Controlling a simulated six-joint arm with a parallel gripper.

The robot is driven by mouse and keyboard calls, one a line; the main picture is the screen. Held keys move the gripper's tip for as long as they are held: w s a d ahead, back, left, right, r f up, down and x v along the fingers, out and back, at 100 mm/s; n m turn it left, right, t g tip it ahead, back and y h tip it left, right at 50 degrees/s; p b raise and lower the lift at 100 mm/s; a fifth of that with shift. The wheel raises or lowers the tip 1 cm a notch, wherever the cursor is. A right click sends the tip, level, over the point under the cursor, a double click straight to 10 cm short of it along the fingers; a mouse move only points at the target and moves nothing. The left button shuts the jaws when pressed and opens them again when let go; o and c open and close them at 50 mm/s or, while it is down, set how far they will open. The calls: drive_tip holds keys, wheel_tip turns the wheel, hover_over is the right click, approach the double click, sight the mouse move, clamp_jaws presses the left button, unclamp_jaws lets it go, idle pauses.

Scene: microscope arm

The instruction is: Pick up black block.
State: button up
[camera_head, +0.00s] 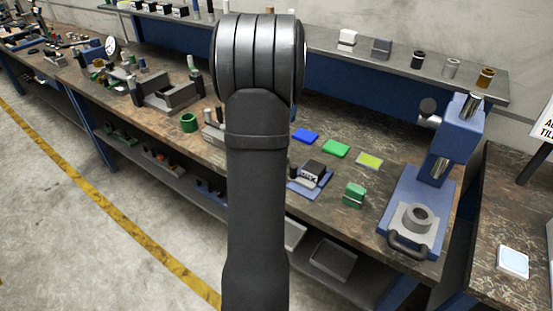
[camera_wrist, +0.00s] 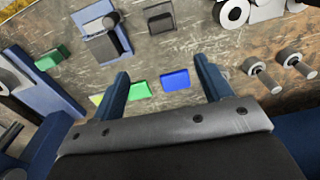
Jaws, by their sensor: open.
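My gripper (camera_wrist: 161,66) is open in the wrist view, its two fingers wide apart with nothing between the tips. In the head view my own arm hides it. A dark block (camera_wrist: 158,18) lies on the bench beyond the fingertips, near the top of the wrist view. I cannot tell for sure which one is the black block.
Blue (camera_head: 305,136), green (camera_head: 336,148) and yellow (camera_head: 368,161) flat pads lie on the bench (camera_head: 340,215). A green block (camera_head: 354,195) stands near a blue press (camera_head: 425,190) at the right. Grey cylindrical parts (camera_wrist: 263,75) lie right of my fingers.

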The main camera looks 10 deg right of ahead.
drive_tip(key=f, duration=0.7)
drive_tip(key=a+f, duration=0.1)
drive_tip(key=f, duration=0.3)
drive_tip(key=shift+w+f, duration=0.2)
drive_tip(key=shift+f, duration=0.15)
drive_tip(key=shift+s+f, duration=0.15)
drive_tip(key=shift+f, duration=2.45)
drive_tip(key=c, duration=1.3)
drive_tip(key=shift+c, duration=0.4)
drive_tip(key=shift+r, duration=0.15)
